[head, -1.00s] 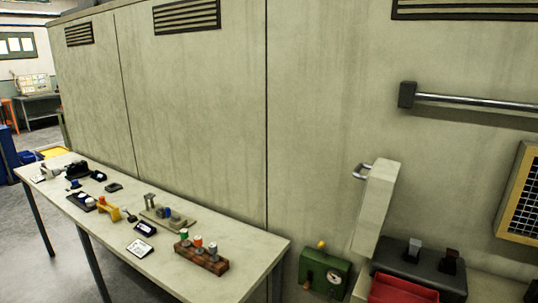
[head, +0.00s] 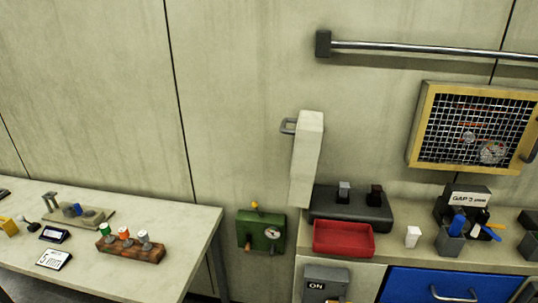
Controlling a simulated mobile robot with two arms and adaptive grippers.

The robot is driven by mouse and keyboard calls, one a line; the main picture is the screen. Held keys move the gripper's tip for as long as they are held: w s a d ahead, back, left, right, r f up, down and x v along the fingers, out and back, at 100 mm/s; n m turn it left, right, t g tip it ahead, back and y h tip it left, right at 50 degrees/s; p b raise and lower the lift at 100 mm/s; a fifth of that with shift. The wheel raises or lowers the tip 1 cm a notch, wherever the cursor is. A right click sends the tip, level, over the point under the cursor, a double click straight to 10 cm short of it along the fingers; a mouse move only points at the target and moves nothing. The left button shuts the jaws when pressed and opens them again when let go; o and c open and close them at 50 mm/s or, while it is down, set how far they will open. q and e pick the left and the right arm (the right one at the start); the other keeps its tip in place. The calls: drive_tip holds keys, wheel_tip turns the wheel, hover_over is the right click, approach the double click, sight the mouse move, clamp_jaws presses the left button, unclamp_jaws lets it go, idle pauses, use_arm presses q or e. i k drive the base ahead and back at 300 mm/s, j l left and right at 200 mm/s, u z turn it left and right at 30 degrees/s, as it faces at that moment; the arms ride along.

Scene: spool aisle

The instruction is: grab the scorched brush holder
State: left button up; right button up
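Two small upright blocks stand on a dark grey base against the cabinet wall in the head view. The left one is a light grey block (head: 344,191), and the right one is a darker, blackish block (head: 376,195). The darker one may be the scorched brush holder, but it is too small to be sure. The dark base (head: 350,212) sits behind a red tray (head: 343,238), which looks empty. Neither of my grippers is in view.
A bench with a blue drawer (head: 440,285) carries a small white block (head: 412,237) and a gauge stand marked GAP (head: 468,196). A pale hinged panel (head: 306,160) stands left of the base. A green box (head: 261,232) and a table (head: 185,262) with parts lie further left.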

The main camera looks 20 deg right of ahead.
sight(377, 189)
drive_tip(key=i+j+z, duration=0.4)
drive_tip(key=j, duration=0.2)
drive_tip(key=j+z, duration=0.25)
drive_tip(key=i+j+z, duration=0.2)
drive_tip(key=j, duration=0.25)
drive_tip(key=k+z, duration=0.1)
drive_tip(key=z, duration=0.6)
drive_tip(key=i+l, duration=0.1)
drive_tip(key=l, duration=0.35)
drive_tip(key=i+l, duration=0.1)
drive_tip(key=l, duration=0.35)
